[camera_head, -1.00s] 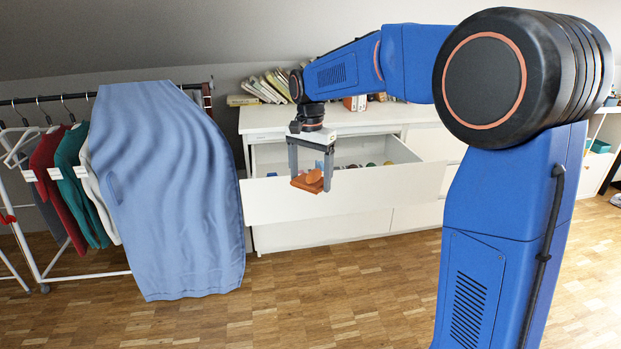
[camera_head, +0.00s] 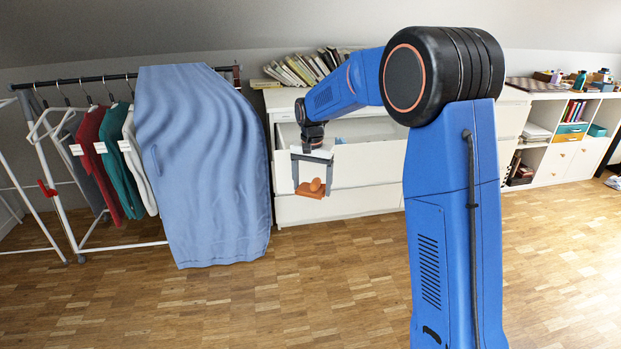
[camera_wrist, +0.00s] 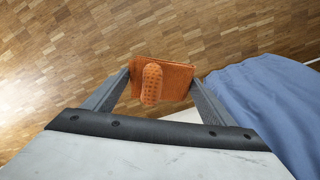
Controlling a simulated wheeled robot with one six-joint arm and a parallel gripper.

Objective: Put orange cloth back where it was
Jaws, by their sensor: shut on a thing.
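The orange cloth (camera_head: 312,188) is a folded piece held between the fingers of my gripper (camera_head: 312,187). In the wrist view the cloth (camera_wrist: 176,80) spans the gap between the two fingertips of my gripper (camera_wrist: 162,82), with a rounded, dotted orange part on its face. In the head view the cloth hangs in the air in front of the open white drawer (camera_head: 368,165). Wooden floor shows beneath the cloth in the wrist view. Most of the drawer's inside is hidden by its front and my arm.
A rack with hanging clothes (camera_head: 105,165) and a large blue cloth (camera_head: 205,170) stands to the left, its edge close to my gripper. Books (camera_head: 300,68) stand on the white dresser (camera_head: 285,98). A shelf unit (camera_head: 570,135) is at the right. The wooden floor (camera_head: 330,280) in front is clear.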

